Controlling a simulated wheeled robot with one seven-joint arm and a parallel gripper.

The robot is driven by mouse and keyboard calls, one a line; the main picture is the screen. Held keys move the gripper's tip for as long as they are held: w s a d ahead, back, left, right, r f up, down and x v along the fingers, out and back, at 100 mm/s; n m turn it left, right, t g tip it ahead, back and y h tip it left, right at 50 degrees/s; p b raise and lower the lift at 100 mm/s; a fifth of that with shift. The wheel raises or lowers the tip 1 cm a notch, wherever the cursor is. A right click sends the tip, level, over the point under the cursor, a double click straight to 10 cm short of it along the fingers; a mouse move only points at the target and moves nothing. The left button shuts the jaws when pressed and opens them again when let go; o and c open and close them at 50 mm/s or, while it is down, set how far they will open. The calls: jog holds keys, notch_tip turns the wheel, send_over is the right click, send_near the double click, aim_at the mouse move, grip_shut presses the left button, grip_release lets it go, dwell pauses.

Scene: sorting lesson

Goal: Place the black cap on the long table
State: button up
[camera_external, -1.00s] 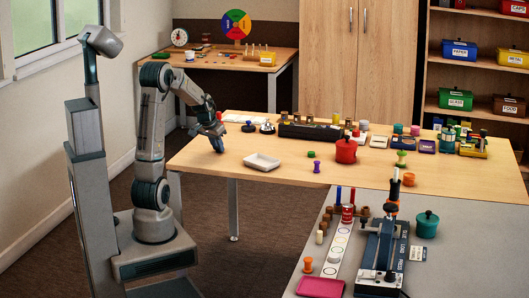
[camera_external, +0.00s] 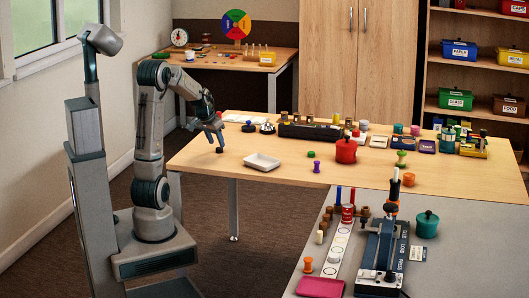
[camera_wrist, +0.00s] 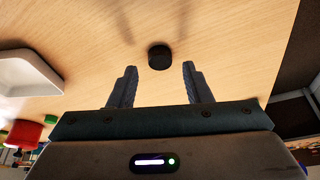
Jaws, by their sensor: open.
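The black cap (camera_external: 220,150) rests on the long table (camera_external: 205,163) near its left end, left of the white tray. In the wrist view the small round cap (camera_wrist: 159,57) lies on the bare wood, just beyond and between my fingertips, not touching them. My gripper (camera_external: 219,137) is above the cap, pointing down. In the wrist view my gripper (camera_wrist: 159,68) has its two fingers spread apart with nothing between them.
A white tray (camera_external: 262,166) stands right of the cap. A bell (camera_external: 267,128) and a long black rack (camera_external: 308,131) are behind. A red pot (camera_external: 346,151) and small coloured pieces are further right. Bare table surrounds the cap.

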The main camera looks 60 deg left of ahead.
jog(key=p+v, duration=0.2)
jog(key=v, duration=0.7)
jog(key=s+d+f+m+g+h, duration=0.1)
jog(key=d+f+m, duration=0.1)
jog(key=d, duration=1.3)
jog(key=s+d+f+m+g, duration=0.1)
jog(key=s+d+f, duration=0.3)
jog(key=s+d, duration=0.5)
jog(key=d+m, duration=0.1)
jog(key=d, duration=0.2)
jog(key=shift+s+d+m+g+h, duration=0.25)
jog(key=shift+m+g+h, duration=0.05)
jog(key=shift+h, duration=0.1)
jog(key=shift+f, duration=0.1)
notch_tip(320, 180, up, 21)
jog(key=t+p, duration=0.1)
jog(key=p, duration=1.7)
jog(key=shift+a+f, duration=0.2)
